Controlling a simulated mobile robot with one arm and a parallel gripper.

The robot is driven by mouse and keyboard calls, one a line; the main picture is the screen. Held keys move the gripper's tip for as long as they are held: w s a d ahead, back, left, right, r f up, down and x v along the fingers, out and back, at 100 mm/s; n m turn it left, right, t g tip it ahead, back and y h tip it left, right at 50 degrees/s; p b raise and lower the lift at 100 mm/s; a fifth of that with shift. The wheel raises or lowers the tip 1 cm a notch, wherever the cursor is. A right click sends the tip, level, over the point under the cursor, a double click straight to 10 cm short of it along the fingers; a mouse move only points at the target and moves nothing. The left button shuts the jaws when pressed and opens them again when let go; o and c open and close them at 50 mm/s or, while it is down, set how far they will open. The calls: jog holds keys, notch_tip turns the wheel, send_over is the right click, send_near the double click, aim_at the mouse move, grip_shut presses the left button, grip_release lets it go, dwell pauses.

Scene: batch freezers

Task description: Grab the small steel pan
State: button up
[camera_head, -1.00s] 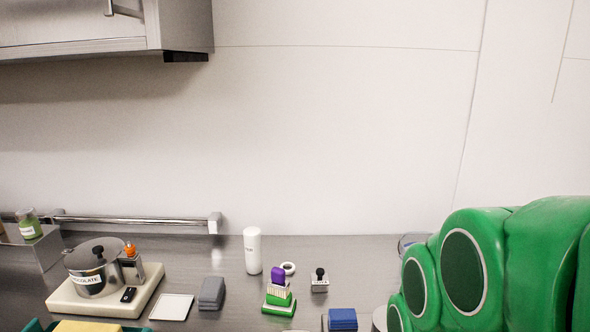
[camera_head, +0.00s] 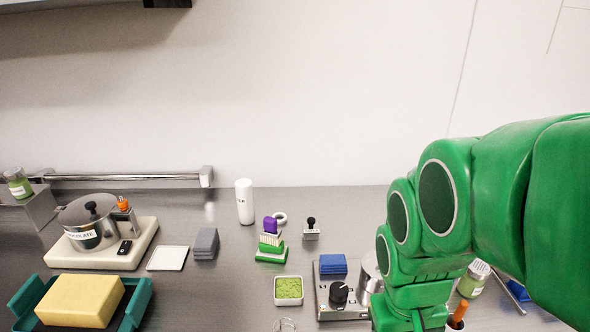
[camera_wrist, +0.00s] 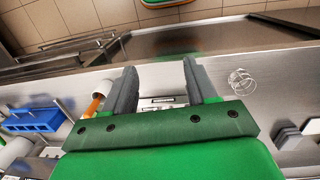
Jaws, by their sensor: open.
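My gripper (camera_wrist: 160,68) is open in the wrist view, its two dark fingers apart over the bare steel counter, with nothing held between them. In the head view my green arm comes in from the right and the fingers are not visible. A round steel vessel (camera_head: 369,278), partly hidden by my arm, stands beside the device with a black knob. I cannot tell for sure which of these is the small steel pan.
A lidded steel pot (camera_head: 88,238) labelled chocolate stands on a pale board at left. A yellow block (camera_head: 80,300) lies in a green tray. A blue stack (camera_head: 333,264) sits on the knobbed device (camera_head: 338,310). A wire coil (camera_wrist: 241,82) lies right of my fingers.

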aim_at(313, 220)
jog(key=w+d+r+n+t+h, duration=0.1)
jog(key=w+d+t, duration=0.25)
jog(key=w, duration=0.95)
jog(key=w+d+r+n+t+h, duration=0.1)
jog(key=w+d+t, duration=0.25)
jog(key=w, duration=0.95)
jog(key=w+d+r+n+t+h, duration=0.1)
jog(key=w+d+n+t, duration=0.2)
jog(key=w, duration=1)
jog(key=w+a+f+n+t+y, duration=0.2)
jog(key=w+a+f+y, duration=0.35)
jog(key=w, duration=0.35)
jog(key=a+f+n+g+y, duration=0.1)
jog(key=a+f+y, duration=0.1)
jog(key=a+f, duration=0.1)
jog(key=s+a+f+n+g+y, duration=0.1)
jog(key=a+f+y, duration=0.2)
jog(key=s+a+f+n+g+y, duration=0.1)
jog(key=a+f+y, duration=0.1)
jog(key=a, duration=0.2)
jog(key=shift+s+f+n+g+y, duration=0.15)
jog(key=shift+f+n+g+y, duration=0.15)
jog(key=shift+f, duration=0.1)
jog(key=shift+a+f+y, duration=0.25)
jog(key=shift+a+y, duration=0.3)
jog(key=shift+a, duration=0.2)
jog(key=shift+x, duration=2.55)
